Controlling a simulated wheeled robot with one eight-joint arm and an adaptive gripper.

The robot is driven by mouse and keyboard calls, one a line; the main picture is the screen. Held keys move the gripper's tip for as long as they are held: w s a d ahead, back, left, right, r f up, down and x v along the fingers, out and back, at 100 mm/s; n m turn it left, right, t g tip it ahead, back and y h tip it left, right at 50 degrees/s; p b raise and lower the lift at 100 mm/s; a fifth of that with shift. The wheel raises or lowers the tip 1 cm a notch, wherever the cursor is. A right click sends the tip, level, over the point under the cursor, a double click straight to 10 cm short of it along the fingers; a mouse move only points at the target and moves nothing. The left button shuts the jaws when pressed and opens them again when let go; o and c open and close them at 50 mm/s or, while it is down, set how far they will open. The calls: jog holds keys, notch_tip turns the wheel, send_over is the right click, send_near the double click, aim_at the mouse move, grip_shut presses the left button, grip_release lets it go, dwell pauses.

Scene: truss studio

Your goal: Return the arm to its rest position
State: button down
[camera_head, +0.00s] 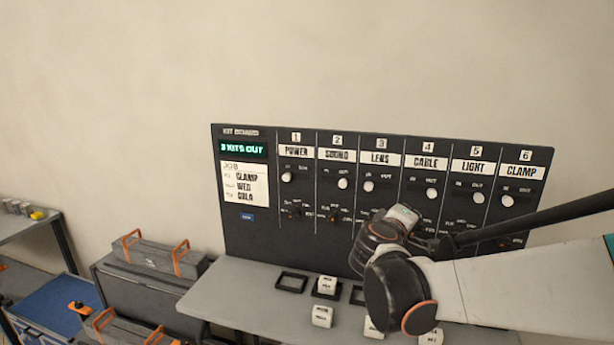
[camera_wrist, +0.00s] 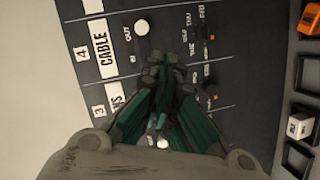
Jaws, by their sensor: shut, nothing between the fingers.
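My arm reaches in from the right in the head view, its dark wrist (camera_head: 395,290) in front of the board's lower middle. My gripper (camera_wrist: 170,62) shows in the wrist view, its dark and green fingers shut with nothing between them. Its fingertips point at the board near the CABLE column; whether they touch it I cannot tell. In the head view the fingers are mostly hidden by the wrist. The dark kit board (camera_head: 240,240) stands upright, with numbered columns from POWER to CLAMP and white knobs. Its display (camera_head: 243,149) reads "3 KITS OUT".
A grey shelf (camera_head: 215,290) below the board holds dark square frames (camera_head: 291,282) and white lettered cubes (camera_head: 322,316). An orange block (camera_wrist: 309,17) shows in the wrist view. Grey cases with orange handles (camera_head: 155,255) and a blue-topped cart (camera_head: 55,305) stand left. The wall above is clear.

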jog(key=s+d+f+m+g+y+b, duration=0.1)
jog(key=s+f+m+g+y+b, duration=0.3)
jog(key=s+f, duration=0.8)
jog(key=s+a+f+m+g+y+b, duration=0.1)
jog(key=s+a+f+y+b, duration=0.1)
jog(key=s, duration=0.6)
jog(key=s+a+f+m+g+y+b, duration=0.1)
jog(key=s+a+f+m+y+b, duration=0.1)
jog(key=s+a+f+b, duration=0.2)
jog(key=s+a+f, duration=0.1)
jog(key=s+f, duration=0.2)
jog(key=s, duration=0.2)
jog(key=shift+s+a+f+y+b, duration=0.15)
jog(key=shift+f+y+b, duration=0.15)
jog(key=shift+y, duration=0.1)
